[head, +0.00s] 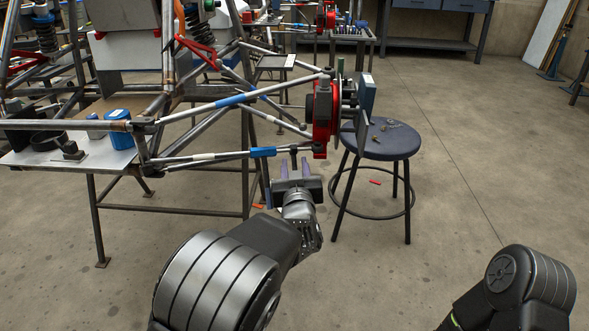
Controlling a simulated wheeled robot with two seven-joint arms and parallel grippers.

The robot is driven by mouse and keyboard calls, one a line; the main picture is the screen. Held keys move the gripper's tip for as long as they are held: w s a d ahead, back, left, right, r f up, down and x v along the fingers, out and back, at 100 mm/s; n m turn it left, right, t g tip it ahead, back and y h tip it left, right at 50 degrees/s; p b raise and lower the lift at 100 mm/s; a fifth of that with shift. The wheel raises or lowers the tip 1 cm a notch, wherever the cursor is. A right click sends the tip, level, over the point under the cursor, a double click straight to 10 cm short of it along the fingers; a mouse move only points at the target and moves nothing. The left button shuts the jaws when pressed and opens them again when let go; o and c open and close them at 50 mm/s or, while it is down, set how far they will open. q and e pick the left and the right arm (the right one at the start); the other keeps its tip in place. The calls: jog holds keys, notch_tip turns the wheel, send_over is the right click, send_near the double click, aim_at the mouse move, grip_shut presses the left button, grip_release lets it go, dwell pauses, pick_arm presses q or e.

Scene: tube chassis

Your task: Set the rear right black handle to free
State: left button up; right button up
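My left gripper (294,168) is at the lower right end of the tube chassis (190,115), pointing away from me. Its two fingers stand apart. A small black handle-like part (293,153) hangs below the lower rod, by the gap between the fingertips; I cannot tell whether it is between them or just beyond, or whether they touch it. The lower rod carries a blue sleeve (262,152) just left of it. The red hub (324,115) is at the rod's right end. My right gripper is out of view; only part of my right arm shows at the lower right.
A round dark stool (382,142) with small parts on its seat stands close right of the hub. A side table (60,155) with a blue container (117,120) is at the left. The floor (480,170) on the right is clear.

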pick_arm(q)
jog(key=shift+w, duration=0.3)
grip_shut()
dwell(1.3)
